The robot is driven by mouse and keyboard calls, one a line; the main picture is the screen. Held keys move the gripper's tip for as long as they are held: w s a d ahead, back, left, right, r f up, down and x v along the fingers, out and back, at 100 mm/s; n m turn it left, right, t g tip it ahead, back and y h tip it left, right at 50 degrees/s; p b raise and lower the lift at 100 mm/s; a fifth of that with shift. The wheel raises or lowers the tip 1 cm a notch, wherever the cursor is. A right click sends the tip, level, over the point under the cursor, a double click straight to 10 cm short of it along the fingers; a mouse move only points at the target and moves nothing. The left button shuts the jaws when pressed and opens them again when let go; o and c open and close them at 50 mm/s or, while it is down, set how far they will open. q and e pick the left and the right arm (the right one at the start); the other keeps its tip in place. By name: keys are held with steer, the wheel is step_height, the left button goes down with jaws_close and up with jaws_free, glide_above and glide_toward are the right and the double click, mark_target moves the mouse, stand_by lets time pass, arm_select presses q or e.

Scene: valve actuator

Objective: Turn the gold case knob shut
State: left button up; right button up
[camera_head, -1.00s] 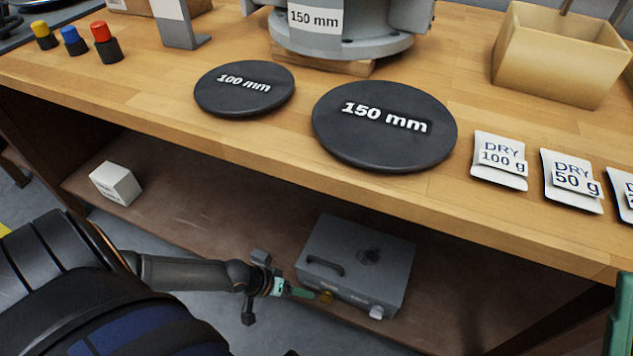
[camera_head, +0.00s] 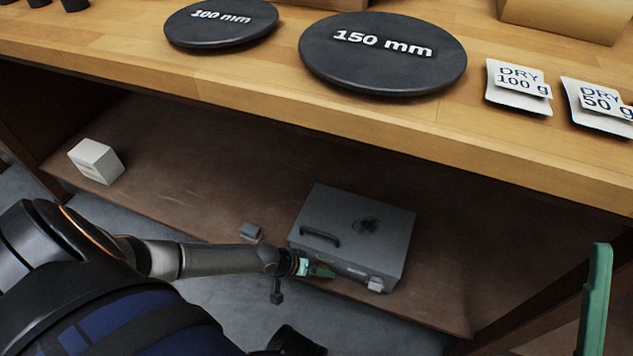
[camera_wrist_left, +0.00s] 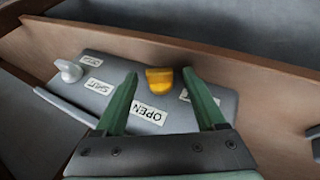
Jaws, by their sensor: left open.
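The grey case (camera_head: 355,235) lies on the lower shelf, with a handle on top. In the left wrist view its front panel (camera_wrist_left: 190,117) carries a gold knob (camera_wrist_left: 160,80), a pale knob (camera_wrist_left: 68,70) and labels reading SHUT and OPEN. My left gripper (camera_head: 322,271) is open at this panel. The gold knob is hidden in the head view. One green finger of my right gripper (camera_head: 597,300) shows at the right edge.
The wooden worktop (camera_head: 300,105) overhangs the lower shelf (camera_head: 200,190). A small white box (camera_head: 95,162) stands at the shelf's left. Two black discs, 100 mm (camera_head: 220,22) and 150 mm (camera_head: 383,52), and DRY packets (camera_head: 519,87) lie on the worktop.

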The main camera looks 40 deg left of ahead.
arm_select(q)
jaws_close()
stand_by(0.6)
